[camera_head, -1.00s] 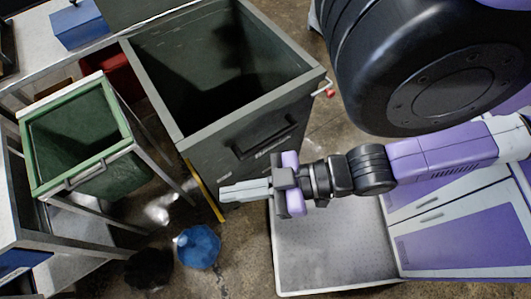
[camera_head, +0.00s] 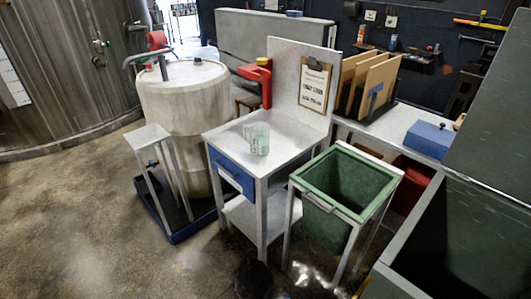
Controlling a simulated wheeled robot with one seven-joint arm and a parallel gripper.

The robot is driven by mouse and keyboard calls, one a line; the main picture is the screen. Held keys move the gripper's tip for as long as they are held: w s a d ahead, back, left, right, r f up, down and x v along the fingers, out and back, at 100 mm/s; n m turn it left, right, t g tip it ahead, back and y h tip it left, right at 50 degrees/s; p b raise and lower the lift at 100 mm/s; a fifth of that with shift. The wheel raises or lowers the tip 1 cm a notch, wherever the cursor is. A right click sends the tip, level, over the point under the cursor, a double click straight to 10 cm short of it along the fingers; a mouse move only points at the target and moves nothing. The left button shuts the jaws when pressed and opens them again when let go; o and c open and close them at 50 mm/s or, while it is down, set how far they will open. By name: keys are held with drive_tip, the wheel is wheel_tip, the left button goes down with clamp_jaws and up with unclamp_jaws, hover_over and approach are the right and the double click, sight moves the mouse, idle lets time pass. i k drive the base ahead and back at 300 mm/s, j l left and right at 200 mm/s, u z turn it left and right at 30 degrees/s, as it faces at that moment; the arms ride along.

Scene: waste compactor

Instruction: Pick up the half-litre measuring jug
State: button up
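The measuring jug (camera_head: 257,139) is clear, pale and greenish, with a handle on its left side. It stands upright on the small metal table (camera_head: 226,133), near the middle of the top. I cannot read its volume marks. My gripper is not in view now, so I cannot see where it is relative to the jug.
A clipboard (camera_head: 313,88) hangs on the table's back panel. A blue drawer (camera_head: 231,173) is below the tabletop. A green bin (camera_head: 331,221) stands to the right, and a large dark bin (camera_head: 400,283) beyond it. A pale drum (camera_head: 183,105) stands left. Floor at front left is clear.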

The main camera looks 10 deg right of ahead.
sight(259, 131)
drive_tip(key=k+z, duration=0.1)
drive_tip(key=z, duration=0.65)
drive_tip(key=k+l+z, duration=0.1)
drive_tip(key=z, duration=0.25)
drive_tip(key=i+j+z, duration=0.1)
drive_tip(key=j, duration=0.55)
drive_tip(key=i+j+z, duration=0.1)
drive_tip(key=j, duration=0.6)
drive_tip(key=i+j+z, duration=0.1)
drive_tip(key=j, duration=0.55)
drive_tip(key=i+j, duration=0.1)
drive_tip(key=j, duration=0.55)
drive_tip(key=i+j, duration=0.1)
drive_tip(key=j, duration=1.25)
drive_tip(key=i+j, duration=0.15)
drive_tip(key=j, duration=0.5)
drive_tip(key=i+j, duration=0.1)
drive_tip(key=j, duration=0.6)
